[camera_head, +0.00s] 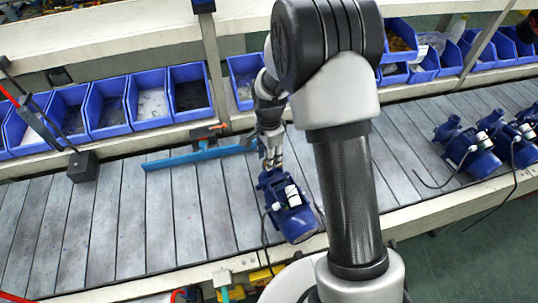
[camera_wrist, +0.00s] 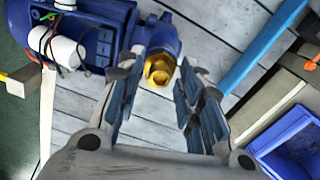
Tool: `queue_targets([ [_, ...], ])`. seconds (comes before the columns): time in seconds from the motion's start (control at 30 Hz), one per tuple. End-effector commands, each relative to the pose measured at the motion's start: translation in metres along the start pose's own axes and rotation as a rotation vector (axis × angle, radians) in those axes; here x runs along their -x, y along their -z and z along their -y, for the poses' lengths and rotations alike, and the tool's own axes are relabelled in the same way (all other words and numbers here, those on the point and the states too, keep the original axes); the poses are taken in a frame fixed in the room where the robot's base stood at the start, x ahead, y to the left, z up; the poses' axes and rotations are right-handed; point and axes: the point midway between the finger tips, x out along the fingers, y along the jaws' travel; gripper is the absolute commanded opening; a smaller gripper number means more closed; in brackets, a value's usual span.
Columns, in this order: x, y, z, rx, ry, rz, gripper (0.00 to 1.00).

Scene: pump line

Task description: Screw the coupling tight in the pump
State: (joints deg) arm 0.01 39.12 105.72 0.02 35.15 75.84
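The blue pump (camera_head: 289,208) stands on the slatted conveyor in the head view, with white cylinders on its side. In the wrist view the pump body (camera_wrist: 105,22) fills the upper left. The brass coupling (camera_wrist: 160,70) sits at the mouth of the pump's blue port. My gripper (camera_wrist: 163,60) is open, with one finger on each side of the coupling in the picture. Visible gaps separate the fingers from the brass. In the head view my gripper (camera_head: 272,158) is just above the pump's upper end, and the coupling cannot be made out there.
Several blue bins (camera_head: 108,108) line the shelf behind. More blue pumps (camera_head: 470,150) with loose cables stand at the right. A dark box on a post (camera_head: 82,166) is at the left.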

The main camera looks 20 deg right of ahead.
Motion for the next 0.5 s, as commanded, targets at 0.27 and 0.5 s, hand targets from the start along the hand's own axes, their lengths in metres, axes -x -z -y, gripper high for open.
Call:
queue_targets([
  [0.27,0.0000,0.0000,0.0000,0.244,0.000,0.000,0.34],
  [0.5,0.0000,0.0000,0.0000,0.248,0.000,0.000,0.34],
])
